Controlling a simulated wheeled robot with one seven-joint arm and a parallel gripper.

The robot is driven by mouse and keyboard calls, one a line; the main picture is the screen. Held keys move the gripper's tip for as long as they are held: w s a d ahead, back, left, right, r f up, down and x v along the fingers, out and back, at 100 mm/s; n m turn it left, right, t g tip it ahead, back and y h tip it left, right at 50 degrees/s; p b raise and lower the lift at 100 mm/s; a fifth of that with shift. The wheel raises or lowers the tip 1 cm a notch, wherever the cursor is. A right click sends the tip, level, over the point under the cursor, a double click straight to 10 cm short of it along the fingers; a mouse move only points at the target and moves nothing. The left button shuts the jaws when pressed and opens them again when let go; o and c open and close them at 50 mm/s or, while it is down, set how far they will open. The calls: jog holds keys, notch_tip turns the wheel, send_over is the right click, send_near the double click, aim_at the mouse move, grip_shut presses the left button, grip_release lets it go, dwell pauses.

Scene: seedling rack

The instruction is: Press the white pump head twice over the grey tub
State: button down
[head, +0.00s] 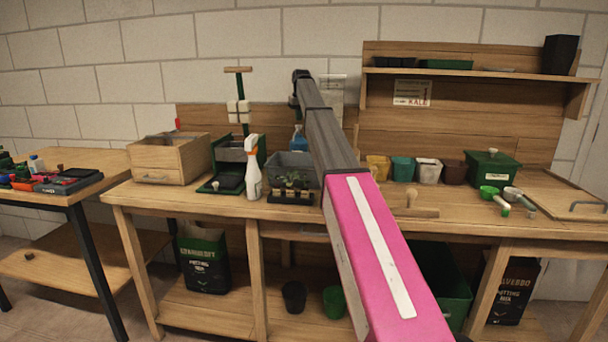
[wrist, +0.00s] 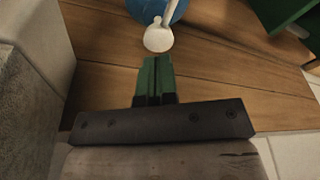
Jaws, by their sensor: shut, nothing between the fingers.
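The white pump head (wrist: 158,38) sits on top of a blue bottle (wrist: 165,10) at the top of the wrist view. In the head view the blue bottle (head: 299,139) stands behind the grey tub (head: 277,170), partly hidden by it. My gripper (wrist: 155,60) is shut and empty, its green fingers just below the pump head in the wrist view. The fingertips look close to the pump head; I cannot tell whether they touch it.
A white-and-orange spray bottle (head: 254,175) and a seedling tray (head: 291,197) stand in front. A green press (head: 238,150) and wooden box (head: 168,160) are to the left. A grey wall-like surface (wrist: 30,100) fills the wrist view's left edge.

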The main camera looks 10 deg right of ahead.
jog(key=shift+f, duration=0.4)
jog(key=shift+f, duration=1.35)
jog(key=shift+r, duration=1.7)
jog(key=shift+f, duration=0.25)
jog(key=shift+f, duration=1.5)
jog(key=shift+r, duration=1.75)
